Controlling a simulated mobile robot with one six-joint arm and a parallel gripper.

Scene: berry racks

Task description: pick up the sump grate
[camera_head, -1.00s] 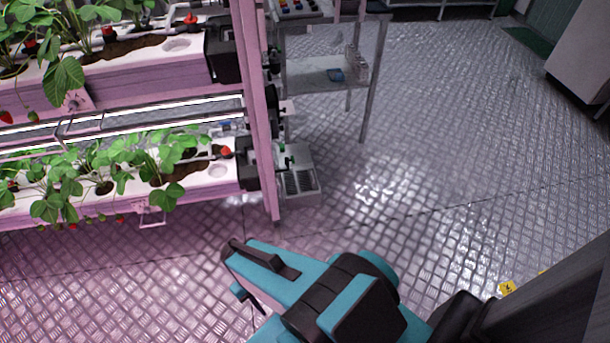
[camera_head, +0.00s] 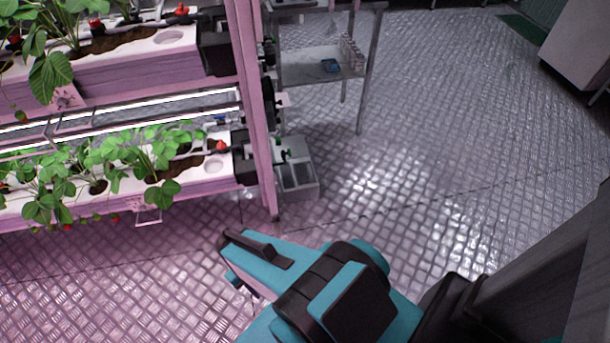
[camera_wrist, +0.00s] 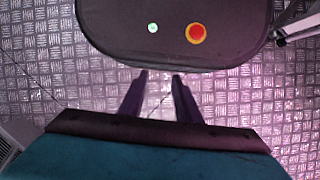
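The sump grate (camera_head: 297,177) looks like the dark slatted panel on top of a low grey box on the floor, at the foot of the rack's right end. A slatted panel, probably the same grate, shows at the lower left edge of the wrist view (camera_wrist: 7,148), partly cut off. My gripper (camera_wrist: 159,75) is open and empty in the wrist view, its two dark fingers apart over bare floor. In the head view my teal and black arm is in front of the rack; the fingertips cannot be made out there.
The pink rack (camera_head: 258,110) with strawberry plants fills the left. A grey metal cart (camera_head: 300,72) stands behind its end, with a blue item (camera_head: 330,65) on its lower shelf. A pale cabinet (camera_head: 590,45) is at the far right. The patterned floor between is clear.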

